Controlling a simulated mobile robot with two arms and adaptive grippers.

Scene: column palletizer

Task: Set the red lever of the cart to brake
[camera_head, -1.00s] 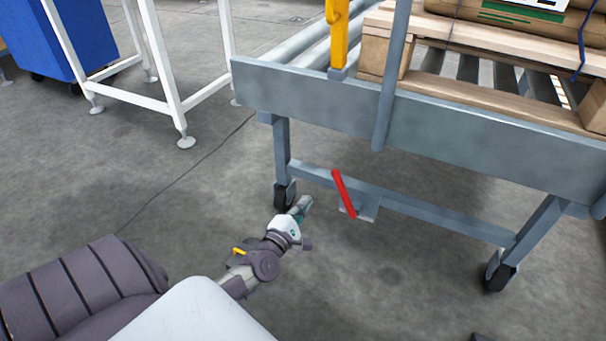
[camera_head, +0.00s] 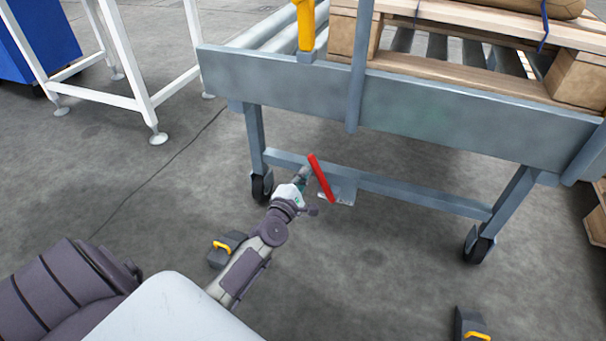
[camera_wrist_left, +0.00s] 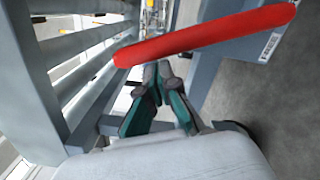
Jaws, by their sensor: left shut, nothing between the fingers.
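The red lever (camera_head: 322,178) is mounted on a plate low on the grey cart (camera_head: 400,108), at its lower crossbar. In the head view it tilts, its upper end to the left. My left gripper (camera_head: 304,174) is beside the lever, at the left of its upper part. In the left wrist view the lever (camera_wrist_left: 205,35) crosses the top of the picture, just beyond the fingertips of the left gripper (camera_wrist_left: 157,68). The fingers are shut with nothing between them. I cannot tell whether they touch the lever. My right gripper is not in view.
The cart's wheels (camera_head: 262,186) stand on the floor at both sides of the lever. A wooden pallet (camera_head: 480,82) with a sack lies on the cart's rollers. A white frame (camera_head: 140,95) stands at the left. The floor under the cart looks clear.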

